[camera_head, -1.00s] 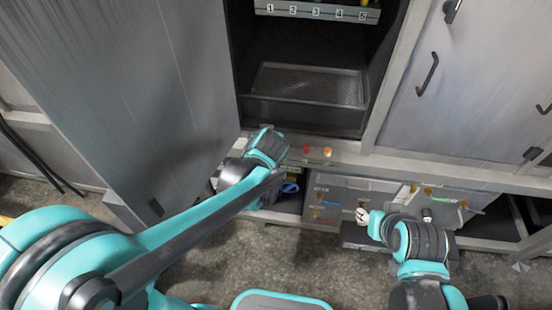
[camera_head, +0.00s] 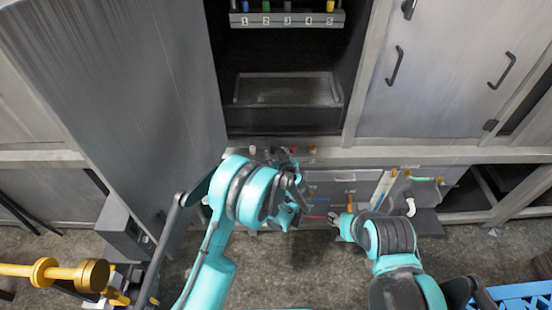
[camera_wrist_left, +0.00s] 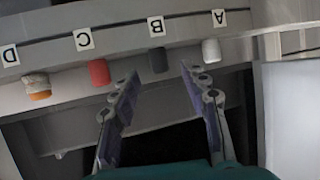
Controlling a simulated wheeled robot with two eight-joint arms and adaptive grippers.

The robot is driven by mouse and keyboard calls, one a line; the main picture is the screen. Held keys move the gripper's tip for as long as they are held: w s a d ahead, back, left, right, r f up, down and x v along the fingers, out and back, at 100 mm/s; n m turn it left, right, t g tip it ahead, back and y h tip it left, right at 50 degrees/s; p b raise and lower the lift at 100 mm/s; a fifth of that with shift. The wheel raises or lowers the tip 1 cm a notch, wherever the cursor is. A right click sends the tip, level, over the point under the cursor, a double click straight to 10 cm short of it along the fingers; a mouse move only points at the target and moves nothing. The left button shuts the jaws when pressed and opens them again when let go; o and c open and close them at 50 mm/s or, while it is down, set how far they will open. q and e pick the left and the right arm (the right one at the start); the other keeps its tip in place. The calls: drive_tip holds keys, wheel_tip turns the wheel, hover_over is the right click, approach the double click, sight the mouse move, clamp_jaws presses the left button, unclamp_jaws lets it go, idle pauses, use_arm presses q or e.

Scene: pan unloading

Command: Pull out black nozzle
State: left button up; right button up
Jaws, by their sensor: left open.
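The black nozzle (camera_wrist_left: 158,60) sticks out of the grey ledge (camera_wrist_left: 125,40) under label B in the left wrist view. My left gripper (camera_wrist_left: 160,70) is open, its fingertips on either side of the nozzle's lower end, with gaps showing. In the head view the left arm comes up to the ledge and its hand hides much of this spot. My right gripper (camera_head: 342,222) is low by the drawer fronts; its jaws are too small to read.
A white nozzle (camera_wrist_left: 211,51) stands close to the right finger. A red nozzle (camera_wrist_left: 99,72) and an orange nozzle (camera_wrist_left: 37,86) are to the left. A numbered rack (camera_head: 287,19) is above, and the large door (camera_head: 120,80) stands open at left.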

sight(273, 150)
use_arm(q)
drive_tip(key=b+x, duration=0.1)
drive_tip(key=x, duration=0.4)
drive_tip(key=shift+f, duration=0.1)
clamp_jaws()
